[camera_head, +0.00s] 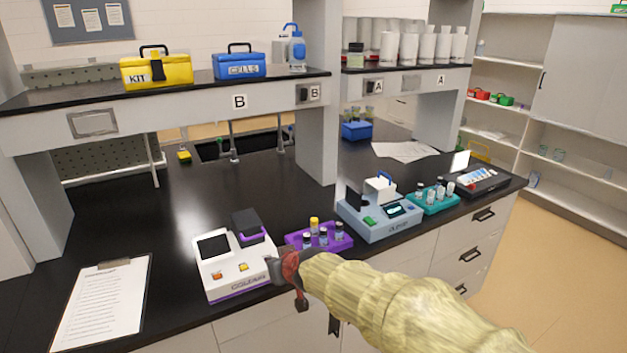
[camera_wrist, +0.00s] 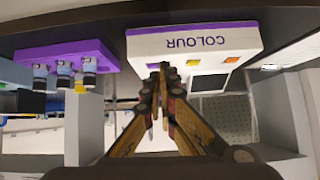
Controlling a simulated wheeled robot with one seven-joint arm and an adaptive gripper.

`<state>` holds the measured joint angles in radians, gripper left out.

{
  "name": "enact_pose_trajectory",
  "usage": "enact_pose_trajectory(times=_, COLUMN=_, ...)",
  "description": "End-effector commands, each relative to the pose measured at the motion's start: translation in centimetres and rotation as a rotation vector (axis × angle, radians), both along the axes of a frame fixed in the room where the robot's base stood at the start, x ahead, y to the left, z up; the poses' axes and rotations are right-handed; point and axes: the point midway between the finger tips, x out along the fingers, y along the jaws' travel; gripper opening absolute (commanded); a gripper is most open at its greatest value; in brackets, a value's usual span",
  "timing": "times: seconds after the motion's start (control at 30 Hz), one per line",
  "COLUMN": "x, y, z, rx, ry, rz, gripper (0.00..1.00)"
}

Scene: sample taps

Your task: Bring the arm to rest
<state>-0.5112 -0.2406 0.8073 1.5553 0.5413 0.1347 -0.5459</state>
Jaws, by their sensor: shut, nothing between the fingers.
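My arm reaches in from the lower right of the head view, and my gripper (camera_head: 285,268) is in front of the bench edge, by the white COLOUR device (camera_head: 230,265). In the wrist view my gripper (camera_wrist: 160,75) shows with its fingertips together and nothing between them. The COLOUR device (camera_wrist: 190,45) is just beyond the fingertips there; I cannot tell whether they touch it. The purple rack (camera_wrist: 60,55) with several small vials is to its left in the wrist view, and the rack (camera_head: 338,243) is right of the device in the head view.
A clipboard (camera_head: 103,300) lies at the bench's left. A blue-grey device (camera_head: 378,215), a teal vial rack (camera_head: 433,200) and a dark tray (camera_head: 477,181) stand to the right. A shelf above holds a yellow kit box (camera_head: 157,71) and a blue box (camera_head: 239,66). Bench behind the COLOUR device is clear.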

Motion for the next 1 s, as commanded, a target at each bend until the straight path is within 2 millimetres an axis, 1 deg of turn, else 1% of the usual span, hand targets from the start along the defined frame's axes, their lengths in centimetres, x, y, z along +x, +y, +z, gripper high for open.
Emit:
enact_pose_trajectory(times=0.07, x=-1.3, y=0.0, z=-1.5, rx=0.005, ry=0.071, rz=-0.001, gripper=0.0)
enact_pose_trajectory(times=0.1, x=-2.2, y=-0.2, z=-2.6, rx=-0.002, ry=0.109, rz=0.002, gripper=0.0)
enact_pose_trajectory(times=0.17, x=-4.0, y=-0.7, z=-4.3, rx=-0.018, ry=0.174, rz=0.004, gripper=0.0)
enact_pose_trajectory(times=0.2, x=-5.5, y=-1.2, z=-5.1, rx=-0.031, ry=0.221, rz=0.008, gripper=0.0)
enact_pose_trajectory(times=0.23, x=-6.8, y=-1.7, z=-5.6, rx=-0.042, ry=0.257, rz=0.01, gripper=0.0)
enact_pose_trajectory(times=0.27, x=-8.2, y=-2.4, z=-5.7, rx=-0.053, ry=0.291, rz=0.009, gripper=0.0)
enact_pose_trajectory(times=0.3, x=-9.9, y=-3.7, z=-5.8, rx=-0.07, ry=0.336, rz=0.003, gripper=0.0)
enact_pose_trajectory(times=0.37, x=-12.3, y=-6.0, z=-5.4, rx=-0.091, ry=0.392, rz=-0.016, gripper=0.0)
enact_pose_trajectory(times=0.4, x=-13.8, y=-7.7, z=-4.9, rx=-0.105, ry=0.424, rz=-0.033, gripper=0.0)
enact_pose_trajectory(times=0.47, x=-16.1, y=-10.6, z=-4.0, rx=-0.129, ry=0.466, rz=-0.064, gripper=0.0)
enact_pose_trajectory(times=0.5, x=-17.6, y=-12.7, z=-3.3, rx=-0.143, ry=0.491, rz=-0.09, gripper=0.0)
enact_pose_trajectory(times=0.57, x=-20.0, y=-15.9, z=-2.2, rx=-0.162, ry=0.521, rz=-0.135, gripper=0.0)
enact_pose_trajectory(times=0.6, x=-21.6, y=-18.0, z=-1.5, rx=-0.175, ry=0.537, rz=-0.166, gripper=0.0)
enact_pose_trajectory(times=0.67, x=-24.0, y=-21.2, z=-0.5, rx=-0.191, ry=0.554, rz=-0.218, gripper=0.0)
enact_pose_trajectory(times=0.7, x=-25.5, y=-23.2, z=0.3, rx=-0.2, ry=0.559, rz=-0.253, gripper=0.0)
enact_pose_trajectory(times=0.77, x=-27.7, y=-26.0, z=1.2, rx=-0.21, ry=0.558, rz=-0.306, gripper=0.0)
enact_pose_trajectory(times=0.8, x=-29.0, y=-27.8, z=1.9, rx=-0.215, ry=0.552, rz=-0.342, gripper=0.0)
enact_pose_trajectory(times=0.9, x=-31.5, y=-31.4, z=3.7, rx=-0.213, ry=0.505, rz=-0.422, gripper=0.0)
enact_pose_trajectory(times=1.0, x=-32.3, y=-33.4, z=5.6, rx=-0.187, ry=0.443, rz=-0.485, gripper=0.0)
